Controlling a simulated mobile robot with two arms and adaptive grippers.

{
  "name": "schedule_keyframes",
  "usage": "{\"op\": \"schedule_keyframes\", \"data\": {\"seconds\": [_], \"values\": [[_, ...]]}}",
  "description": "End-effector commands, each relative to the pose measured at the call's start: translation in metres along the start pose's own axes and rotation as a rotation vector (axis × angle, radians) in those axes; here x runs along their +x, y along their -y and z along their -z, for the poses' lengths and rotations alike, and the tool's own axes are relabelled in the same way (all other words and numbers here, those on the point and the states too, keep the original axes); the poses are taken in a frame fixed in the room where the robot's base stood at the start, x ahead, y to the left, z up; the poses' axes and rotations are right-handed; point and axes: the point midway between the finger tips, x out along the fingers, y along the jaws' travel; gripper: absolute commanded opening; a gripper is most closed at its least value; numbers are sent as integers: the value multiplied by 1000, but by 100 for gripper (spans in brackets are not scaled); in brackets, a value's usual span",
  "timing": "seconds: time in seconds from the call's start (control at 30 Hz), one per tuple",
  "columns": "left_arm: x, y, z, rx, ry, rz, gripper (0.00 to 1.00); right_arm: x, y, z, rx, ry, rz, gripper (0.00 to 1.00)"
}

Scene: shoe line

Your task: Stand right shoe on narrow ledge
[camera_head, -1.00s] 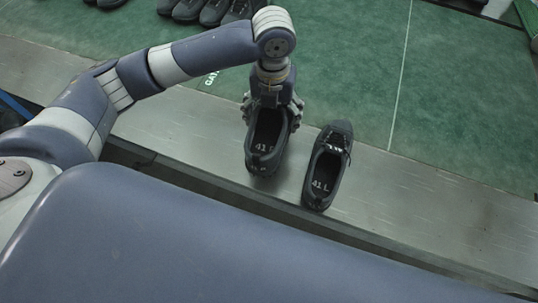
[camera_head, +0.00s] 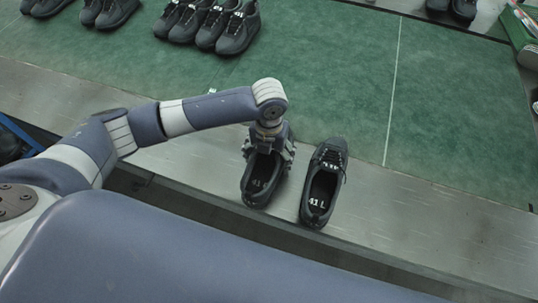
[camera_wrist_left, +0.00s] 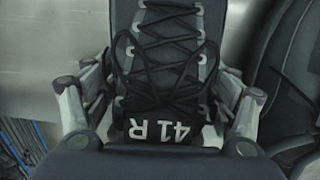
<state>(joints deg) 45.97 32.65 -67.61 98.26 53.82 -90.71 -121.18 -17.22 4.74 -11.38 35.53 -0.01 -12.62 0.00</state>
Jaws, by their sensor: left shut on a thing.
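The right shoe (camera_head: 259,186), black and marked 41, is on the grey metal ledge (camera_head: 420,215) in the head view, its heel toward the ledge's near edge. My left gripper (camera_head: 268,152) is shut on it from above, around its front part. In the left wrist view the right shoe (camera_wrist_left: 165,60) shows its laces and the label "41 R", with a finger on each side. The left shoe (camera_head: 322,187), marked "41 L", stands upright beside it on the right, a small gap apart. Whether the right shoe's sole touches the ledge is hard to tell. My right gripper is out of view.
A green mat (camera_head: 340,70) lies behind the ledge. Several dark shoes (camera_head: 210,22) stand on it at the back left. More shoes (camera_head: 452,8) are at the back right. The ledge is clear to the right of the left shoe.

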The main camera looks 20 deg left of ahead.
Motion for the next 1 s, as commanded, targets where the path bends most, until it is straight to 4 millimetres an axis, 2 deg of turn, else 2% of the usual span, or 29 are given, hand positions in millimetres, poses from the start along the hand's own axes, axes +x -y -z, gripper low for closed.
{"op": "schedule_keyframes", "data": {"seconds": [0.3,0.33,0.4,0.83,1.0], "values": [[2,0,-1,-1,2,1,42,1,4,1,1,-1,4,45],[2,0,-1,-1,1,1,86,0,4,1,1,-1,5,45],[2,0,-1,-1,1,1,99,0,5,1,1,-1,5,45],[0,0,-1,-1,2,1,99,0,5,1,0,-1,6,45],[-16,1,-2,-1,5,3,99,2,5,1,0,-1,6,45]]}}
